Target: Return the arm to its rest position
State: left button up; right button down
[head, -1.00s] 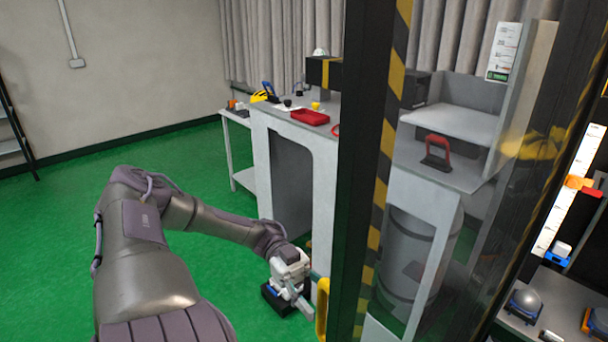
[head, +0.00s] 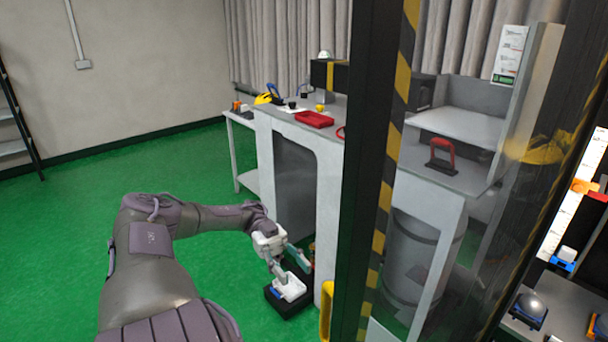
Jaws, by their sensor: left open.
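My left arm comes in from the left in the head view. Its gripper (head: 291,271) is open, with its two fingers apart and nothing seen between them. It hangs above a low black box (head: 286,304) on the green floor, which has a white top part and a bit of blue. I cannot tell whether a fingertip touches it. My right gripper is not in view.
A grey workbench (head: 330,165) with a red tray (head: 314,119) stands just beyond the gripper. A black and yellow striped post (head: 385,200) and a yellow handle (head: 326,310) are close on the right. The green floor (head: 60,250) at left is clear.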

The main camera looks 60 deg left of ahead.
pick_arm(q)
jog(key=w+d+f+n+t+y, duration=0.1)
jog(key=w+f+n+t+y, duration=0.15)
jog(key=w+f+t, duration=0.4)
jog(key=w+d+f+n+t+y, duration=0.15)
jog(key=f+n+t, duration=0.25)
jog(key=f, duration=0.6)
notch_tip(320, 180, down, 19)
jog(key=s+n+t+y, duration=0.25)
jog(key=n+y, duration=0.35)
jog(key=y, duration=0.3)
jog(key=s+d+f+n+g+y, duration=0.1)
jog(key=s+d+f+g+y, duration=0.15)
jog(key=s+f, duration=0.4)
jog(key=s+d+f+n+g+y, duration=0.1)
jog(key=s+d+f+g+y, duration=0.15)
jog(key=f, duration=0.65)
jog(key=s+d+f+g, duration=0.3)
jog(key=s+d+f, duration=0.1)
jog(key=s+d, duration=0.4)
jog(key=s+d+f+n+g, duration=0.1)
jog(key=s+d+f+g, duration=0.3)
jog(key=s+d, duration=0.4)
jog(key=s, duration=0.3)
jog(key=shift+s+f, duration=0.35)
jog(key=shift+s, duration=0.05)
